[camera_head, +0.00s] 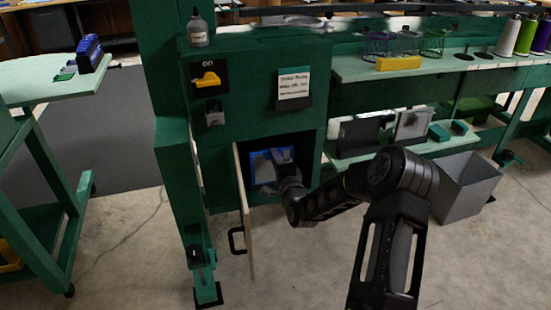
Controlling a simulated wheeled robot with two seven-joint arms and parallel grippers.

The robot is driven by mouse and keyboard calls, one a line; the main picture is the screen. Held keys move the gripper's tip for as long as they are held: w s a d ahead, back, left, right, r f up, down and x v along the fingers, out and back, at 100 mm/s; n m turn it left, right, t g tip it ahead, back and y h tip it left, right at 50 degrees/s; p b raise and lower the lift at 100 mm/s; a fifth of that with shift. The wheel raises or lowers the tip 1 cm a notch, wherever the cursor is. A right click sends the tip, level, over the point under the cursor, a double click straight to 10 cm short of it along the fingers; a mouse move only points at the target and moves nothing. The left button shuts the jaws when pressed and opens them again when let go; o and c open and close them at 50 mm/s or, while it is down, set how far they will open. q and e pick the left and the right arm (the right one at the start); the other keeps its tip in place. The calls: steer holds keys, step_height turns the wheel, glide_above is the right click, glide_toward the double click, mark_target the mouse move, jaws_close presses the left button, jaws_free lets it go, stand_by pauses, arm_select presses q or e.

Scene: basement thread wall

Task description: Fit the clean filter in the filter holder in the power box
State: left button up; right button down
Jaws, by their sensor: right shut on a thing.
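The green power box (225,140) stands at the centre, with its low door (244,215) swung open toward me. My right gripper (279,158) reaches into the box's dark opening. It is shut on a blue-edged flat piece (258,172), which looks like the clean filter. The gripper and wrist cover much of this piece. The filter holder cannot be told apart behind it, so I cannot tell whether the piece is seated or only in front of the holder. My left gripper is not in view.
A yellow switch (207,80) marked "on" and a padlock (214,113) are on the box front. A bottle (198,29) stands on top. A shelf with grey panels (412,125) and a grey bin (466,188) are at right. The floor at left is partly clear.

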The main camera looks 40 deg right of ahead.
steer(key=c, duration=1.4)
jaws_free()
steer(key=shift+s, duration=0.1)
steer(key=v, duration=0.7)
steer(key=shift+s+a+p, duration=0.15)
steer(key=shift+s+p, duration=0.15)
steer(key=shift+p, duration=0.05)
